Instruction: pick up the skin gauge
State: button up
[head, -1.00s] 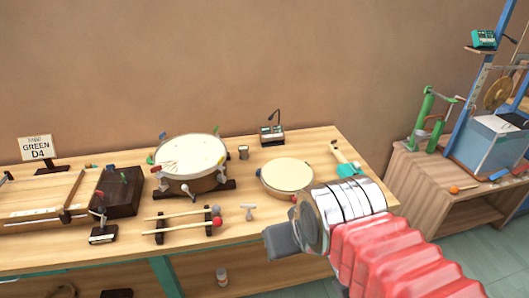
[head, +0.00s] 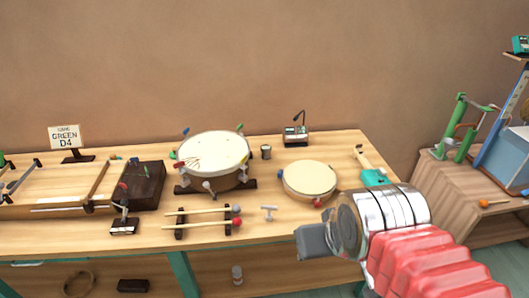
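No object is labelled as the skin gauge, and I cannot tell for sure which one it is. A small grey cylinder (head: 266,151) stands upright on the bench between two drums and may be it. A small device with a thin curved stalk (head: 296,136) stands at the bench's back. The larger pale drum (head: 213,152) is left of the cylinder; the flat round drum (head: 309,180) is to its right. My gripper (head: 312,241) is in front of the bench's near edge, at the right, apart from these things. Its finger gap does not show clearly.
Two mallets lie on a rack (head: 204,219), with a small T-shaped key (head: 268,212) beside it. A teal-ended tool (head: 372,177) lies at the bench's right. A side table (head: 450,185) with green clamps is at right.

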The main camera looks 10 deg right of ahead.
aim_at(266, 150)
jog(key=u, duration=0.05)
jog(key=i, duration=0.95)
jog(key=z, duration=0.05)
